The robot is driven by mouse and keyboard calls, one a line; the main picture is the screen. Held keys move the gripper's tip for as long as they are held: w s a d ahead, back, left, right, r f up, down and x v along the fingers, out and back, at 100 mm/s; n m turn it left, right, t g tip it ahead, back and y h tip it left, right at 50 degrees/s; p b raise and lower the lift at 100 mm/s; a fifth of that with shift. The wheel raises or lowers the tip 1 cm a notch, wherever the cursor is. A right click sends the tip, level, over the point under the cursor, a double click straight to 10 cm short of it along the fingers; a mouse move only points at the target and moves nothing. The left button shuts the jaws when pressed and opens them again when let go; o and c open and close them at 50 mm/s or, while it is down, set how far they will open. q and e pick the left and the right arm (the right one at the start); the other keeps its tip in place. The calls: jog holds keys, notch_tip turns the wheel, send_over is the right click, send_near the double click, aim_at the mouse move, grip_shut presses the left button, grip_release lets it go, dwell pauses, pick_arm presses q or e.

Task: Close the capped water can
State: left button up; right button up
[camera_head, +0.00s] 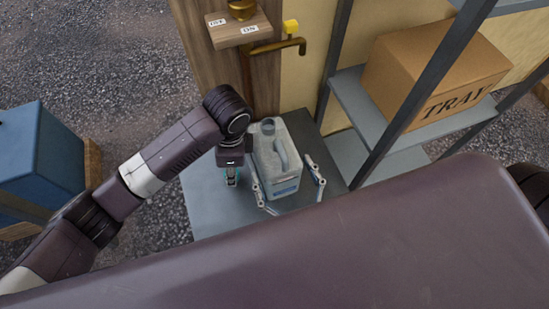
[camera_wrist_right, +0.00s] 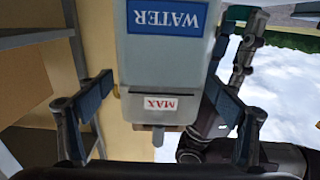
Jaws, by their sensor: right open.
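The water can (camera_head: 275,170) is a pale grey, boxy container with a handle and a round grey neck or cap (camera_head: 268,126) on top. It stands upright on a grey surface. I cannot tell whether the neck is covered. In the right wrist view the can (camera_wrist_right: 160,65) appears upside down, with WATER and MAX labels. My right gripper (camera_head: 283,172) is open, its fingers on either side of the can, apparently without gripping it. My left gripper (camera_head: 232,176) points down just left of the can; its finger opening is unclear.
A brass tap (camera_head: 275,47) with a yellow handle is on the wall behind the can. A wooden block (camera_head: 238,30) with a small sign sits above left. A TRAY box (camera_head: 430,75) stands on a metal shelf at right. A blue box (camera_head: 42,155) is far left.

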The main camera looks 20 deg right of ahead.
aim_at(275, 152)
pick_arm(q)
jog(key=shift+f+b, duration=0.55)
jog(key=shift+b, duration=0.05)
pick_arm(e)
jog(key=shift+w+a+f, duration=0.1)
jog(key=shift+w+f, duration=0.05)
jog(key=shift+w, duration=1.2)
jog(key=shift+w+a+f, duration=0.1)
jog(key=shift+w+f, duration=0.05)
jog(key=shift+w, duration=1.15)
jog(key=c, duration=2)
jog(key=shift+d+r, duration=0.1)
jog(key=shift+r, duration=0.1)
jog(key=shift+c, duration=0.7)
pick_arm(q)
jog(key=shift+r, duration=0.1)
pick_arm(e)
jog(key=shift+r, duration=0.1)
